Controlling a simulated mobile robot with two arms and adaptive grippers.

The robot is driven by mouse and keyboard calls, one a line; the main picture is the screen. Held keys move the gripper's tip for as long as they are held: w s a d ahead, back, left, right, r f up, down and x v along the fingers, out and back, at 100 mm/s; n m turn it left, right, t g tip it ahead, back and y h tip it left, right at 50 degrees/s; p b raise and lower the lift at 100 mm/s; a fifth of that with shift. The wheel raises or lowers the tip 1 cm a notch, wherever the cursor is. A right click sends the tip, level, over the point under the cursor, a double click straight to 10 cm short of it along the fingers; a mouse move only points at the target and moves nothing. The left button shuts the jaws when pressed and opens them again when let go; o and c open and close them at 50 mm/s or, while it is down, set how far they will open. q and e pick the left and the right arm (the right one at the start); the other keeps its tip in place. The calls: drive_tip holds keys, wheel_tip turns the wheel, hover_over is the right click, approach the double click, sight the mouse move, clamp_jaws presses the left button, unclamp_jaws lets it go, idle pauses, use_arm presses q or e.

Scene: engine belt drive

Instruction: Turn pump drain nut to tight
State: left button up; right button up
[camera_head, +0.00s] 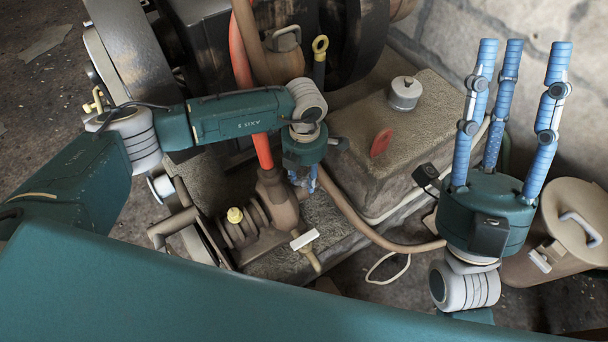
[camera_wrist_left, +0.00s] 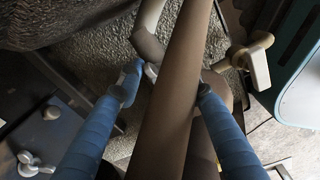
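My left gripper (camera_head: 308,184) points down beside the brown pump body (camera_head: 272,190), at the foot of the orange hose (camera_head: 263,150). In the left wrist view its two visible blue fingers (camera_wrist_left: 168,85) stand apart on either side of a brown pipe (camera_wrist_left: 180,80); I cannot tell whether they touch it. A white-handled fitting (camera_head: 304,240) sits at the pump's lower right. I cannot tell which part is the drain nut. My right gripper (camera_head: 507,115) is open and empty, with its three blue fingers pointing up.
A stone-coloured block (camera_head: 400,140) with a grey cap (camera_head: 405,92) and a red tab (camera_head: 381,142) lies between my grippers. A brown lidded can (camera_head: 570,230) stands at the right. A brown hose (camera_head: 365,222) curves across the front of the block.

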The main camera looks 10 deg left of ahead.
sight(305, 180)
use_arm(q)
drive_tip(key=shift+s, duration=0.1)
drive_tip(key=shift+r, duration=4)
